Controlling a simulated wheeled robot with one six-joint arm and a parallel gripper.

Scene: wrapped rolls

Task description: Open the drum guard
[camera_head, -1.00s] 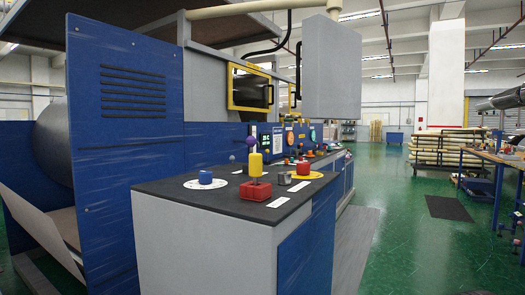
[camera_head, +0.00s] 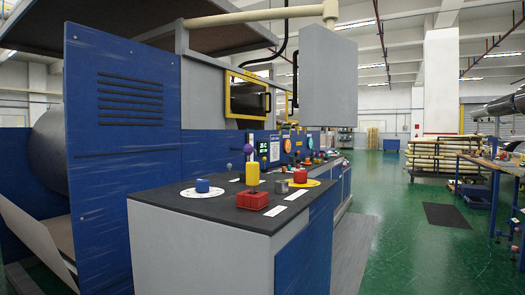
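A yellow-framed guard with a dark window (camera_head: 246,98) is set in the grey upper part of the blue machine, left of the hanging grey box. A black handle shows at its right side, and it looks closed. Part of a second yellow frame (camera_head: 290,105) shows further along, mostly hidden by the grey box. I cannot tell from here which one covers the drum. A large grey roll (camera_head: 49,148) lies at far left behind the blue side panel (camera_head: 100,150). My gripper is not in view.
A grey box (camera_head: 328,75) hangs above. Green floor (camera_head: 400,255) is open at right, with a dark mat (camera_head: 446,215).

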